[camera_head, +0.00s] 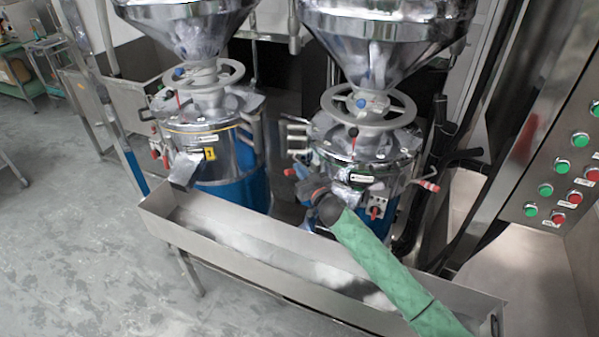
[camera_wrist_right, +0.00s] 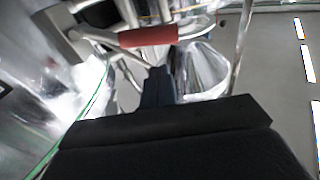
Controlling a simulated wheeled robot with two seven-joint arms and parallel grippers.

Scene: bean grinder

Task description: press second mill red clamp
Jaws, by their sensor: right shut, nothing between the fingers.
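The second mill (camera_head: 357,150) is the right one of two steel mills, with a hopper and handwheel on top. A red clamp handle (camera_head: 290,172) sticks out at its left side. A red cylindrical handle, apparently this clamp, shows large in the right wrist view (camera_wrist_right: 148,36), just beyond my fingertips. My right gripper (camera_head: 303,182) is close to the clamp in the head view. Its dark fingers (camera_wrist_right: 158,80) are shut and empty. I cannot tell whether they touch the handle. My left gripper is not in view.
A long steel trough (camera_head: 235,245) runs in front of both mills, below my right arm. The first mill (camera_head: 205,150) stands to the left. Another red handle (camera_head: 428,185) projects at the second mill's right. A button panel (camera_head: 560,180) is at far right. Open floor lies left.

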